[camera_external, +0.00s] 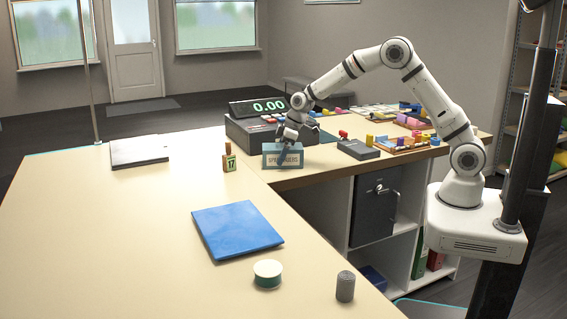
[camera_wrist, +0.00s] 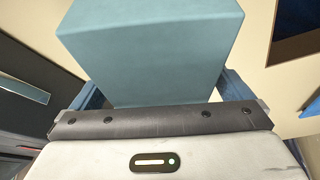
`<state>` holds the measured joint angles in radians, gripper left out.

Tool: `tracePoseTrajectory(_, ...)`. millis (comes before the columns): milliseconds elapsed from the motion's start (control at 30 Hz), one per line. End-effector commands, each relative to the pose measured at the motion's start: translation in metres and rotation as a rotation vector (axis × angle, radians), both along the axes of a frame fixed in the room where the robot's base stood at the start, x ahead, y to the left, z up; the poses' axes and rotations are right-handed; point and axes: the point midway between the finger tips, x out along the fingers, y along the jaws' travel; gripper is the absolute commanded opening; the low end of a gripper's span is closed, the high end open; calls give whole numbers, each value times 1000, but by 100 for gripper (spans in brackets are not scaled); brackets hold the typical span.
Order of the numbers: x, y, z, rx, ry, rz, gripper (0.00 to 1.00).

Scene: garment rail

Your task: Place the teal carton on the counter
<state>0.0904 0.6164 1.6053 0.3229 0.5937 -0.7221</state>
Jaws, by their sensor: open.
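The teal carton (camera_external: 271,161) is a small box with a pale lettered label, near the inner edge of the counter (camera_external: 315,172), in front of the cash register. It looks upright and seems to rest on the counter top. My gripper (camera_external: 288,146) is right at the carton, reaching down over it. In the wrist view the carton (camera_wrist: 150,45) fills the space ahead of the palm, with a blue finger partly visible on each side. The jaws are open around it; the fingertips are mostly hidden by the carton.
The cash register (camera_external: 262,133) stands close behind the carton. A dark card terminal (camera_external: 358,149) and trays of colourful small items (camera_external: 400,143) lie to the right.

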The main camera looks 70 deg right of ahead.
Motion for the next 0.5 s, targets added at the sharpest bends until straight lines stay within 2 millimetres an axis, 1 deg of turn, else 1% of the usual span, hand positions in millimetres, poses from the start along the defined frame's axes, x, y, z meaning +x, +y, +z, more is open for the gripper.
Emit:
tracePoseTrajectory(167,-11,-5,30,-1,-5,-1,99)
tracePoseTrajectory(400,-30,-13,79,-1,-5,-1,99)
tracePoseTrajectory(500,-35,-15,94,0,-4,-1,99)
